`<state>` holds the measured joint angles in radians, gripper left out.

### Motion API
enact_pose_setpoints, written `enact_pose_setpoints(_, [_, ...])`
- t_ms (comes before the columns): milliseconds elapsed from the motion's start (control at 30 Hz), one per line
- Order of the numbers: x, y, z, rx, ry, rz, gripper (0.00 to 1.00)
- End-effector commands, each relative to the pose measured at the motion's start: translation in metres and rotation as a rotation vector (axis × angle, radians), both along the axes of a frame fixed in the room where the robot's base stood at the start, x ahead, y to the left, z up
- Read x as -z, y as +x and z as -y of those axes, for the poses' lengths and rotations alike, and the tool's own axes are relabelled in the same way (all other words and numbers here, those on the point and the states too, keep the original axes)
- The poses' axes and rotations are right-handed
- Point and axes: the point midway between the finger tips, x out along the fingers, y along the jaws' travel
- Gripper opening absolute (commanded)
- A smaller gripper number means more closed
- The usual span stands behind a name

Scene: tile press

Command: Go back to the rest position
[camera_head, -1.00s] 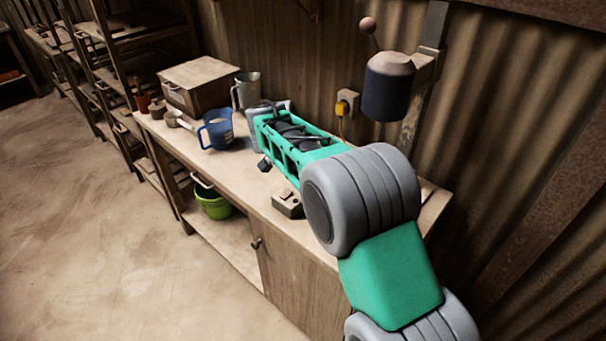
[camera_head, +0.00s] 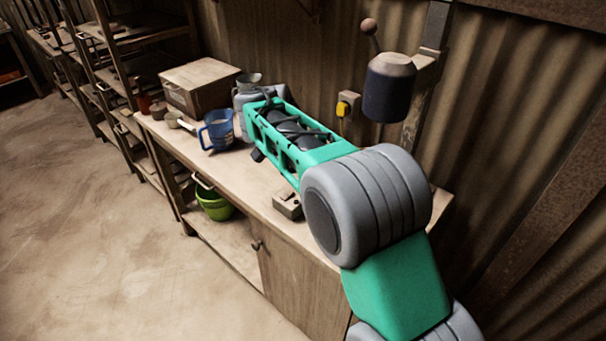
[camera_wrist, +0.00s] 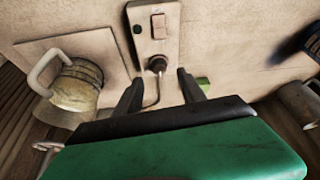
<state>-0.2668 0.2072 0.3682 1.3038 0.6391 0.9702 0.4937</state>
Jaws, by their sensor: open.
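My gripper (camera_wrist: 160,92) shows in the wrist view with two dark fingers spread apart and nothing held between them. A pale panel or box (camera_wrist: 150,42) with a switch, a round knob and a dark cable lies beyond the fingertips. In the head view my green and grey arm reaches over the workbench (camera_head: 240,187). The gripper is mostly hidden there behind my arm.
A blue measuring jug (camera_head: 217,131) and a lidded wooden box (camera_head: 200,88) stand left of my arm. A small block (camera_head: 287,205) lies near the front edge. The dark press head (camera_head: 388,88) hangs at right. A green bucket (camera_head: 213,204) sits below.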

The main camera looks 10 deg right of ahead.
Motion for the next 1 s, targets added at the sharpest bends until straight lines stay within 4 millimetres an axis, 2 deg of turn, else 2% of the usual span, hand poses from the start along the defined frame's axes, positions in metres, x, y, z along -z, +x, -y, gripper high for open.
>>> enact_pose_setpoints(100, [-0.019, -0.005, -0.006, 0.000, 0.000, 0.001, 0.47])
enact_pose_setpoints(200, [-0.025, -0.007, -0.008, 0.001, 0.000, -0.001, 0.47])
enact_pose_setpoints(567, [-0.026, -0.008, -0.007, 0.000, 0.000, -0.001, 0.47])
enact_pose_setpoints(667, [-0.031, -0.016, -0.002, -0.031, 0.000, -0.007, 0.47])
enact_pose_setpoints(767, [-0.040, -0.046, 0.013, -0.135, -0.001, -0.027, 0.47])
enact_pose_setpoints(867, [-0.044, -0.098, 0.028, -0.305, 0.003, -0.056, 0.47])
enact_pose_setpoints(1000, [-0.026, -0.183, 0.033, -0.561, 0.016, -0.088, 0.47])
